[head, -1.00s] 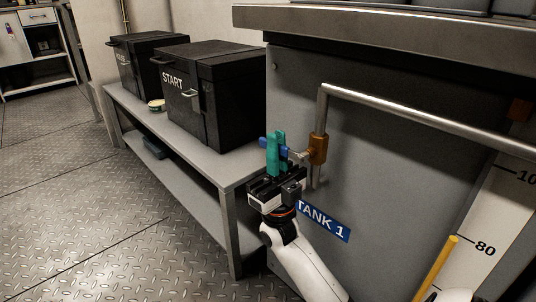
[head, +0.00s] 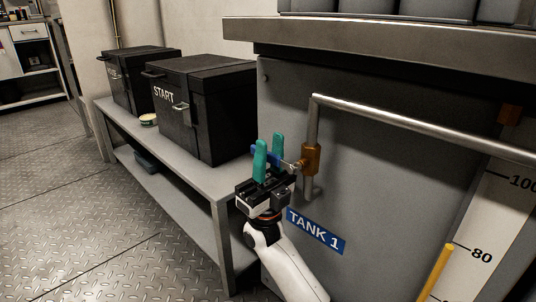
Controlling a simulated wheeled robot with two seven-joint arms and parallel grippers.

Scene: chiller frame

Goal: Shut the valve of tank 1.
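The tank 1 valve has a brass-coloured body (head: 311,159) on a grey pipe (head: 313,122), above the blue TANK 1 label (head: 316,231). Its blue lever (head: 266,155) points left from the body, roughly level and away from the pipe's upright run. My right gripper (head: 268,158) has teal fingers that stand apart on either side of the lever. The near finger hides part of the lever, and I cannot see contact on both sides. My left gripper is not in view.
A black box marked START (head: 200,110) and another black box (head: 130,75) stand on a grey bench (head: 190,170) at the left. A small round tin (head: 148,120) sits on the bench. A gauge board with a yellow pointer (head: 437,270) is at the right. The steel counter edge (head: 400,50) overhangs above.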

